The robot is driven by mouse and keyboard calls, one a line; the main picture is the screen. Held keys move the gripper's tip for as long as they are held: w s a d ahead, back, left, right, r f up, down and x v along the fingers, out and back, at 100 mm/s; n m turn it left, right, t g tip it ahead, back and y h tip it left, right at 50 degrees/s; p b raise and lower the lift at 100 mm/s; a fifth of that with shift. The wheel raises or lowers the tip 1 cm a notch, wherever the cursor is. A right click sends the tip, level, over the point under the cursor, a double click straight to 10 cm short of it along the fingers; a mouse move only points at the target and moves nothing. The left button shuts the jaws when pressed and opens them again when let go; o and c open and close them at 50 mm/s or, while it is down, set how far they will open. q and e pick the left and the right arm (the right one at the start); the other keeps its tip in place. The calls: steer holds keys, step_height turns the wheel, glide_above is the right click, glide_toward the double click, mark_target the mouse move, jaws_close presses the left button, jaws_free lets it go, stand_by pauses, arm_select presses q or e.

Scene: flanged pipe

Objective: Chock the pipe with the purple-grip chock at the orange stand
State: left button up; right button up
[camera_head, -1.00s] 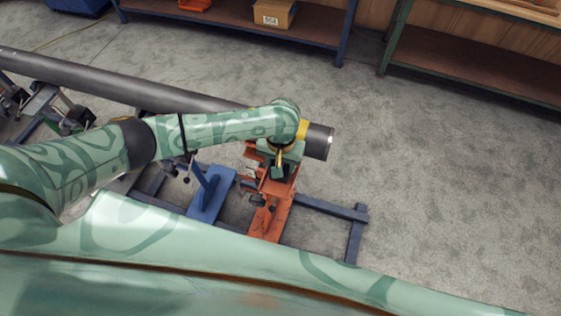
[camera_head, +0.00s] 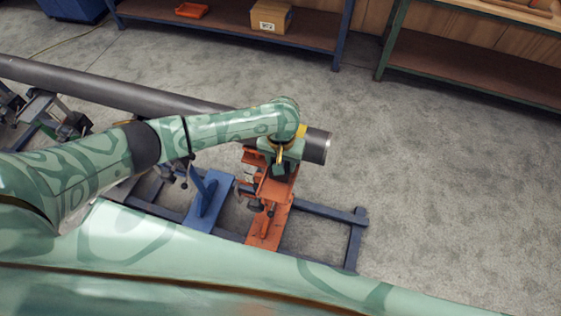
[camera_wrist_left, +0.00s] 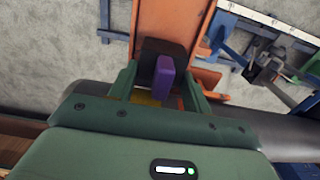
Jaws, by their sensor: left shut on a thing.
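The dark grey pipe (camera_head: 130,96) runs across the head view, and its right end (camera_head: 316,147) lies by the orange stand (camera_head: 268,222). My left gripper (camera_head: 282,168) is at the top of that stand, on the near side of the pipe. In the left wrist view, my left gripper (camera_wrist_left: 160,84) is shut on the chock's purple grip (camera_wrist_left: 165,76). The chock's dark body (camera_wrist_left: 152,58) is beyond the grip, over the orange stand (camera_wrist_left: 168,22) and close to the pipe (camera_wrist_left: 275,132). Whether the chock touches the pipe is hidden. My right gripper is not in view.
A blue stand (camera_head: 208,199) is just left of the orange one. A dark blue frame (camera_head: 335,212) lies low around the stands. Shelves (camera_head: 235,24) stand at the back, one with a cardboard box (camera_head: 271,16). The concrete floor to the right is clear.

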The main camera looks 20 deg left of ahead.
arm_select(q)
steer(key=shift+w, duration=0.15)
steer(key=o, duration=1.2)
steer(key=shift+c, duration=0.2)
steer(key=r+p, duration=0.2)
steer(key=p, duration=0.1)
steer(key=r+p, duration=0.2)
steer(key=p, duration=0.2)
steer(key=s+r+p, duration=0.1)
steer(key=r+p, duration=0.2)
steer(key=shift+d, duration=0.1)
stand_by(0.3)
